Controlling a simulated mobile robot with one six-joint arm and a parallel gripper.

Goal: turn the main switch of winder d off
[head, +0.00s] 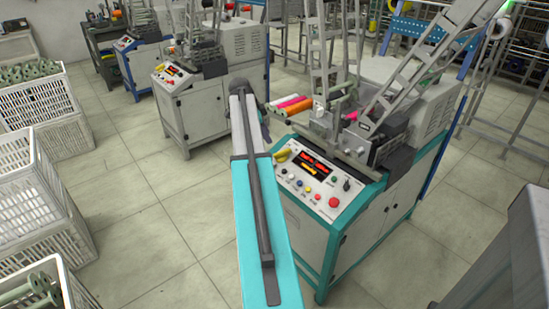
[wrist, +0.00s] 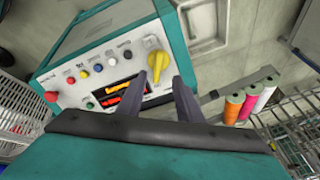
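The nearest winder (head: 345,215) has a teal-edged control panel (head: 345,182), which also shows in the wrist view (wrist: 75,72). A large yellow rotary switch (wrist: 155,60) sits at the panel's corner. In the head view the yellow switch (head: 283,155) is just right of my arm. I see no letter naming this winder. My gripper (wrist: 168,66) is open and empty, its two dark fingers pointing toward the panel. My gripper is not clear in the head view.
The panel also carries a lit red display (head: 312,163), several small knobs and a red button (head: 334,202). Orange, pink and white spools (wrist: 247,100) lie beside it. Another winder (head: 190,105) stands behind. White crates (head: 45,175) are at the left; floor between is clear.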

